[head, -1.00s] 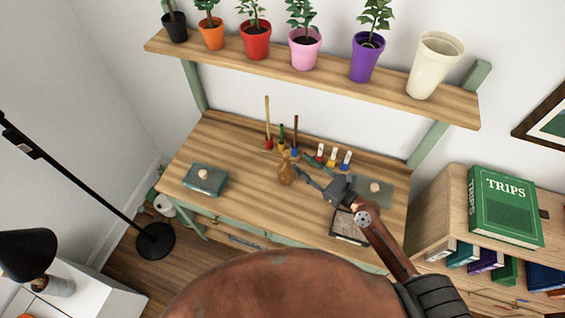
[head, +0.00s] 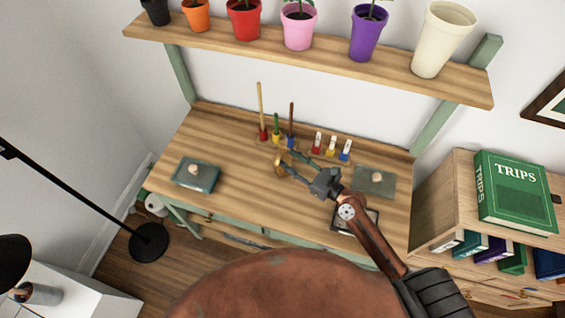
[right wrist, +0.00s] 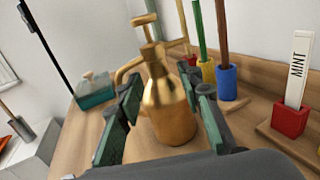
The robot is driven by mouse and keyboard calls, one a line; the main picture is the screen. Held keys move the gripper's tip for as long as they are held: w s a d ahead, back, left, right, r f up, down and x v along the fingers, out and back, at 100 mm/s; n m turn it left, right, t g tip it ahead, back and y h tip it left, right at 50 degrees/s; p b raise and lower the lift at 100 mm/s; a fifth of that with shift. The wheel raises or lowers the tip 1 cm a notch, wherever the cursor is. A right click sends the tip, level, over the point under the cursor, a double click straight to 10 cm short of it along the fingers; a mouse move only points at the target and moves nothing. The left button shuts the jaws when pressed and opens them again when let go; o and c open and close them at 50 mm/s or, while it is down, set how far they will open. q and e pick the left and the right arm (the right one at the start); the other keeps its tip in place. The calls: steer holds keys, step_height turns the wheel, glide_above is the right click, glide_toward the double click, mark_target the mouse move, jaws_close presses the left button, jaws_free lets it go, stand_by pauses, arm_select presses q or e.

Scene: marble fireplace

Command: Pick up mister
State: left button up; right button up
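The mister (right wrist: 168,105), a brass bottle with a pump top and side spout, stands upright on the wooden desk (head: 235,150). In the head view the mister (head: 279,162) is small and partly covered by my right gripper (head: 290,163). In the right wrist view my right gripper (right wrist: 165,112) is open, with one green-padded finger on each side of the bottle. The bottle's body lies between the fingers; I cannot tell whether either pad touches it. My left gripper is not in view.
Behind the mister stand colored holders with tall sticks (head: 276,130) and several labelled blocks, one marked MINT (right wrist: 290,115). A teal box (head: 196,174) is at the left, a grey-green lidded box (head: 375,181) at the right. A shelf of pots (head: 310,57) hangs above.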

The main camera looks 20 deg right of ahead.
mark_target(285, 157)
steer(key=x, duration=0.4)
steer(key=shift+c, duration=0.6)
steer(key=shift+s, duration=0.1)
steer(key=c, duration=0.8)
jaws_close()
